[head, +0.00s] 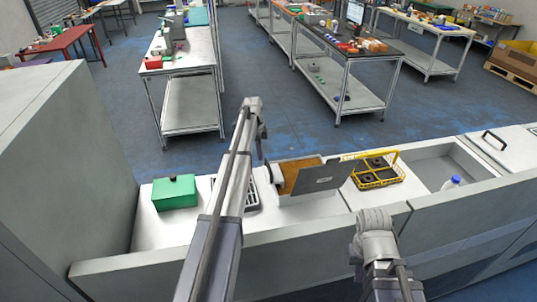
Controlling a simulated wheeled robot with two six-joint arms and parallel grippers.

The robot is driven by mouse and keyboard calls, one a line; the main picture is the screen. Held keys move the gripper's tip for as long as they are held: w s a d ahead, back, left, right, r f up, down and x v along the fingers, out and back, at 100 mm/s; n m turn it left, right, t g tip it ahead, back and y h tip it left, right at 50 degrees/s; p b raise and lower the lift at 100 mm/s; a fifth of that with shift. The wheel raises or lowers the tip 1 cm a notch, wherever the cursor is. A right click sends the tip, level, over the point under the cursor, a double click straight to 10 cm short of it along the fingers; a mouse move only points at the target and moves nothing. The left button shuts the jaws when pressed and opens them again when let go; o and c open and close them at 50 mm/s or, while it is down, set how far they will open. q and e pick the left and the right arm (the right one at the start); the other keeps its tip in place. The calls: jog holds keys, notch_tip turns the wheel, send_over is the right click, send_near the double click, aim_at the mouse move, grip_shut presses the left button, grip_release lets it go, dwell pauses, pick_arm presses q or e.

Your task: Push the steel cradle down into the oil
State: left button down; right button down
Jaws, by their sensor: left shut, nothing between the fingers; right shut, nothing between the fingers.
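An open steel tank holds brown-orange oil (303,174) in the middle of the counter. A flat grey steel plate (326,178) with a small dark mark stands tilted over its front side and hides part of the oil. I cannot make out a separate steel cradle. My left arm reaches up and over the counter. Its gripper (269,172) hangs at the left end of the tank, small and partly hidden, with its fingers shut and empty. I cannot tell whether it touches the tank. My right arm is folded at the front edge, and its gripper does not show.
A yellow wire basket (379,180) with dark round pieces stands right of the tank. A green box (175,192) and a dark slotted rack (251,194) are to the left. Bare counter lies in front.

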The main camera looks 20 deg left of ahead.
notch_tip(320, 180, up, 6)
jog(key=p, duration=0.5)
jog(key=shift+f, duration=0.1)
dwell(0.6)
